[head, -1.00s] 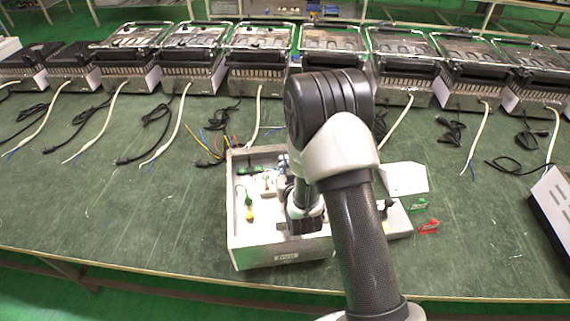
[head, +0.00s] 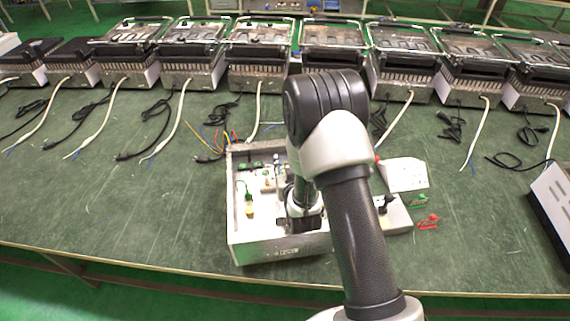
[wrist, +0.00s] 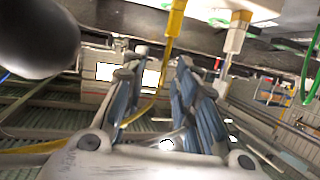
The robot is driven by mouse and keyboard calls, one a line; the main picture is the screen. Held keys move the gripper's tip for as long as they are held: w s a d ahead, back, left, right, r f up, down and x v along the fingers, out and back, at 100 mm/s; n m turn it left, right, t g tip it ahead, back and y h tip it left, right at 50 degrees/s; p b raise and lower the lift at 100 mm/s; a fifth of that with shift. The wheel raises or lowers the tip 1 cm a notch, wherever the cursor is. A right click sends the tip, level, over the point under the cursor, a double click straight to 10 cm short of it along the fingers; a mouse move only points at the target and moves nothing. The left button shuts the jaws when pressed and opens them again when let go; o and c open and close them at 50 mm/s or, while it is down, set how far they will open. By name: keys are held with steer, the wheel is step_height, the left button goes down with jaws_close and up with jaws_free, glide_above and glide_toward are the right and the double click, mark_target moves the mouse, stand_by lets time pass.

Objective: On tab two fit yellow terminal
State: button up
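A yellow terminal (wrist: 176,20) with a yellow wire shows at the top of the wrist view, just beyond my fingertips. The wire runs down behind the gap between my fingers. My gripper (wrist: 155,80) has its two blue-grey fingers apart, with nothing seen clamped between them. A pale terminal (wrist: 237,35) stands to the right of the yellow one. In the head view my gripper (head: 304,222) is low inside the open box (head: 280,247), near its front wall. A small yellowish piece (head: 249,209) is in the box's left part. The arm hides much of the box, and I cannot make out tab two.
A white block (head: 403,175) stands right of the box, with a green clip (head: 419,201) and a red clip (head: 429,222) near it. Loose coloured wires lie behind the box. A row of grills (head: 262,60) with cables lines the back. The table front left is clear.

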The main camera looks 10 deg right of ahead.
steer(key=v, duration=0.7)
steer(key=shift+s, duration=0.25)
steer(key=shift+r, duration=0.15)
stand_by(0.3)
